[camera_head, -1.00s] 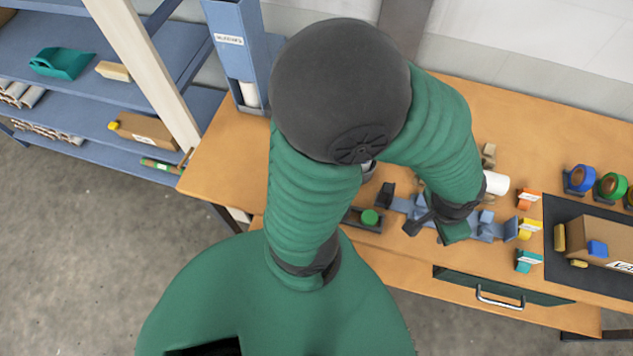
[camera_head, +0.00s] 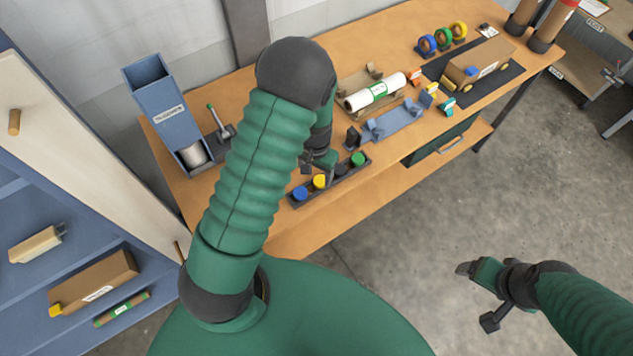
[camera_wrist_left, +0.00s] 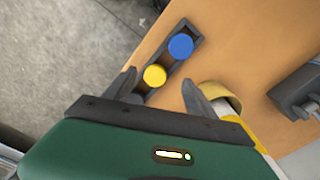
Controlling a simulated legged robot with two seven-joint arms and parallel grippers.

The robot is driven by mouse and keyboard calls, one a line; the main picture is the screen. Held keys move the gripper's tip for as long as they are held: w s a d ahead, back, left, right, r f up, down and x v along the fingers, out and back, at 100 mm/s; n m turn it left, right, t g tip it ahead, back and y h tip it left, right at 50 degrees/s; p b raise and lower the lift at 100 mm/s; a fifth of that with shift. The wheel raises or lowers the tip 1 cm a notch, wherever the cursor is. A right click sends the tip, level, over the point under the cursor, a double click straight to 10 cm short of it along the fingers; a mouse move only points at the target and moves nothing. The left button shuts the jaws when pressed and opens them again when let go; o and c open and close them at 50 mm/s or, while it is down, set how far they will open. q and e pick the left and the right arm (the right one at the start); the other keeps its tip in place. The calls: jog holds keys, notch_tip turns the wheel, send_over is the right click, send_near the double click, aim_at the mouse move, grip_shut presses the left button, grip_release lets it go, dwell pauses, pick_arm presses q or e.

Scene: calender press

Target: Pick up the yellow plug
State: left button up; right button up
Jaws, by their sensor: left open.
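The yellow plug (camera_head: 319,181) sits in a dark narrow tray (camera_head: 340,178) at the table's front edge, between a blue plug (camera_head: 300,193) and a dark one; a green plug (camera_head: 358,159) is at the tray's other end. My left gripper (camera_head: 316,164) is just behind the tray, partly hidden by my arm. In the left wrist view its open fingers (camera_wrist_left: 158,88) are either side of the yellow plug (camera_wrist_left: 155,76), with nothing held; I cannot tell the height gap. My right gripper (camera_head: 476,295) is open and empty over the floor at lower right.
A blue dispenser (camera_head: 165,115) and a green-handled lever (camera_head: 217,122) stand on the table at left. A shelf (camera_head: 30,205) stands at far left.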

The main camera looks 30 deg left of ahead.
aim_at(321, 180)
pick_arm(q)
jog(key=w+f, duration=0.1)
jog(key=f, duration=0.1)
jog(key=w+f+p, duration=0.1)
jog(key=f, duration=0.1)
jog(key=w+f, duration=0.1)
jog(key=shift+d+f+p, duration=0.35)
jog(key=shift+f+p, duration=0.05)
jog(key=shift+s, duration=0.15)
jog(key=shift+s+r, duration=0.1)
jog(key=shift+s, duration=0.35)
jog(key=shift+c, duration=0.4)
jog(key=shift+a, duration=0.15)
jog(key=shift+c, duration=1.2)
jog(key=shift+w+a, duration=0.15)
jog(key=shift+w, duration=0.05)
jog(key=c, duration=1)
jog(key=shift+w+d, duration=0.1)
jog(key=shift+d, duration=0.15)
grip_shut()
pick_arm(e)
jog(key=shift+w+d+r, duration=0.2)
jog(key=shift+w+r, duration=0.05)
jog(key=shift+w, duration=0.25)
jog(key=shift+w+d+r, duration=0.2)
jog(key=shift+w+r, duration=0.05)
jog(key=shift+w, duration=0.25)
